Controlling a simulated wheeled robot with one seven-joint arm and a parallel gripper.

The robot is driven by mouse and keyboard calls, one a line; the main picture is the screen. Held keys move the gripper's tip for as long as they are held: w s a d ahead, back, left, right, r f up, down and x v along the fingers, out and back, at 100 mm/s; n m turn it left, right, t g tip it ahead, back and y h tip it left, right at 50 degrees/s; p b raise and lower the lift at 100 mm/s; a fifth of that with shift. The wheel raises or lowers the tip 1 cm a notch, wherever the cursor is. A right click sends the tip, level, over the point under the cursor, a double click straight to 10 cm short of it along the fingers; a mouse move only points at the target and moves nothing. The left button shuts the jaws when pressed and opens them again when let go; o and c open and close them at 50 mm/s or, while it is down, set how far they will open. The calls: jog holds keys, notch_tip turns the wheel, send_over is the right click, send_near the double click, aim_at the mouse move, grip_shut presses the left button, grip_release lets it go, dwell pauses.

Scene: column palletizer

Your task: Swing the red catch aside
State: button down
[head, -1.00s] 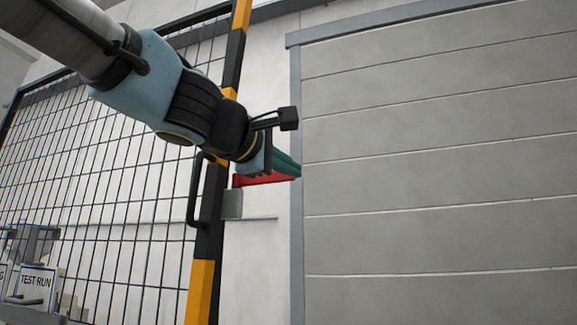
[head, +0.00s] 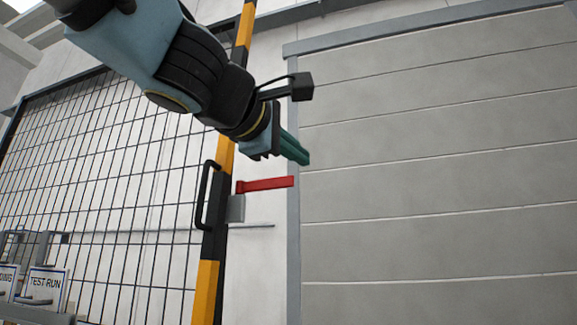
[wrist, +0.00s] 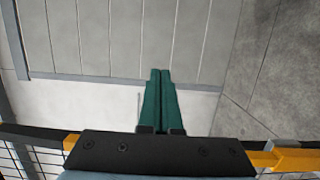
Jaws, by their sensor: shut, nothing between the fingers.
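The red catch (head: 265,184) is a flat red bar beside the striped gate post, reaching out to the right, nearly level. Its left end meets a small grey block (head: 237,208) on the post. My gripper (head: 307,159) is above the catch's right end in the head view, apart from it in the picture. Its green fingers are together and hold nothing. In the wrist view my gripper (wrist: 160,72) shows both fingers side by side, pointing toward the wall. The catch does not show in the wrist view.
A black mesh gate (head: 110,150) with a black handle (head: 205,195) stands left of the yellow-black post (head: 207,285). A grey slatted shutter (head: 430,170) fills the right. Signs (head: 45,285) show at lower left. The space right of the post is open.

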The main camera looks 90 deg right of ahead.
jog(key=shift+s+a, duration=0.3)
jog(key=shift+a, duration=0.5)
jog(key=shift+s+a, duration=0.3)
jog(key=shift+a, duration=0.45)
